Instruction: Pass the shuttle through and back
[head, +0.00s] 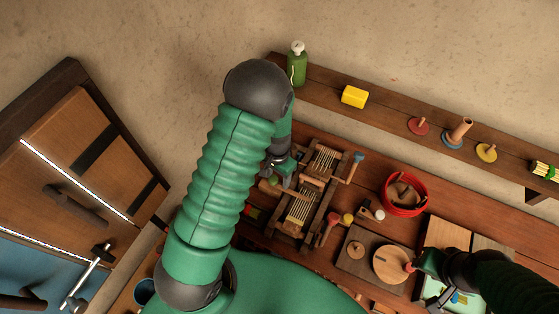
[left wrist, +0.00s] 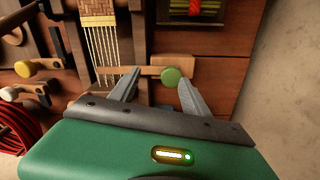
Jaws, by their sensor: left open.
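A small wooden loom (head: 318,192) with pale warp threads stands on the bench; its threads (left wrist: 102,50) also show in the left wrist view. The shuttle (left wrist: 150,70) is a light wooden bar with a round green knob (left wrist: 171,76). Its left end reaches to the edge of the threads. My left gripper (left wrist: 160,80) is open, with one finger on each side of the knob and no visible grip. In the head view my left gripper (head: 280,172) is at the loom's left side, partly hidden by my arm. My right gripper (head: 418,263) is beside a round wooden disc; its jaws are unclear.
A red basket (head: 404,194) holds wooden pieces right of the loom. The round wooden disc (head: 391,264) with a red knob lies at the front. A wall shelf (head: 385,101) carries a green bottle (head: 297,64) and a yellow block (head: 355,96). A wooden door (head: 90,150) is at the left.

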